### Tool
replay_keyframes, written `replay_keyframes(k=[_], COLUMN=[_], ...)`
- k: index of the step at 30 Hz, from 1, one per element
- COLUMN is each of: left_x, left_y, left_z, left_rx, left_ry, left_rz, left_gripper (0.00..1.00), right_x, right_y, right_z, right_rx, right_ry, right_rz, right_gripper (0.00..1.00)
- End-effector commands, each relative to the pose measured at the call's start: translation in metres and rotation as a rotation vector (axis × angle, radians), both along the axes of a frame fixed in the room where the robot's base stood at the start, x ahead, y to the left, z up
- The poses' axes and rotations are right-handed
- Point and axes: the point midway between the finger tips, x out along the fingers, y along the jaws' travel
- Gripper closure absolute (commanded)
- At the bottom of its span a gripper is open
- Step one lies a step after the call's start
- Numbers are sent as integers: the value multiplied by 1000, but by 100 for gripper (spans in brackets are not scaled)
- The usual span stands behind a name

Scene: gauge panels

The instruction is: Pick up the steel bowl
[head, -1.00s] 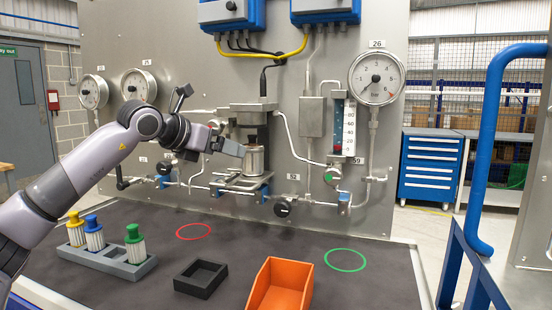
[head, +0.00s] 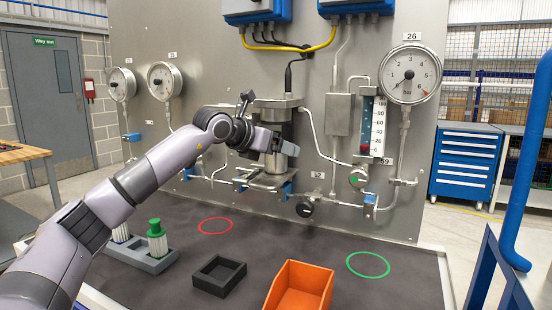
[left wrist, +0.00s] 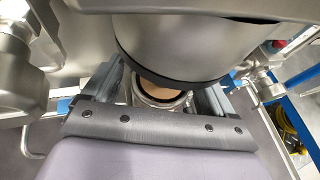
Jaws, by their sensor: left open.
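The steel bowl (head: 289,149) is a small shiny cup below the dark cylindrical filter head on the panel. My left gripper (head: 280,155) is at the bowl and partly hides it in the head view. In the left wrist view, the bowl (left wrist: 166,98) shows its round rim and tan inside between the two spread fingers of my left gripper (left wrist: 160,100). The large grey cylinder with a black ring hangs over it and hides part of it. I cannot tell whether the fingers touch the bowl. My right gripper is not in view.
Pipes and valves surround the bowl closely on the panel. On the dark bench are an orange bin (head: 300,287), a black square holder (head: 218,275), a grey rack (head: 150,258) with filters, a red ring (head: 215,226) and a green ring (head: 368,265).

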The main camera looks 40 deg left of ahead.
Motion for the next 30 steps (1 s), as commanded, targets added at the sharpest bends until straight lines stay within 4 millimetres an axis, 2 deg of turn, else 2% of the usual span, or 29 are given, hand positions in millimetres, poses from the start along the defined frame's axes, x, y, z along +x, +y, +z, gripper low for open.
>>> replay_keyframes(k=[4,5,10,11,20,27,30], left_x=[0,0,0,0,0,0,-11], left_y=[0,0,0,0,0,-1,1], left_z=[0,0,0,0,3,20,15], left_rx=[0,0,0,0,-1,-2,1], left_ry=[-1,0,0,0,-4,-7,-5], left_rz=[0,0,0,0,-1,-2,1], left_gripper=[14,20,75,78,78,78,78], right_x=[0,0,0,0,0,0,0], right_y=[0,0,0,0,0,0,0], right_z=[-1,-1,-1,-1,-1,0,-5], right_rx=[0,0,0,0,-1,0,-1], right_ry=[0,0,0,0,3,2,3], right_rz=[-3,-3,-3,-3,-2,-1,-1], right_gripper=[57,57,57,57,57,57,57])
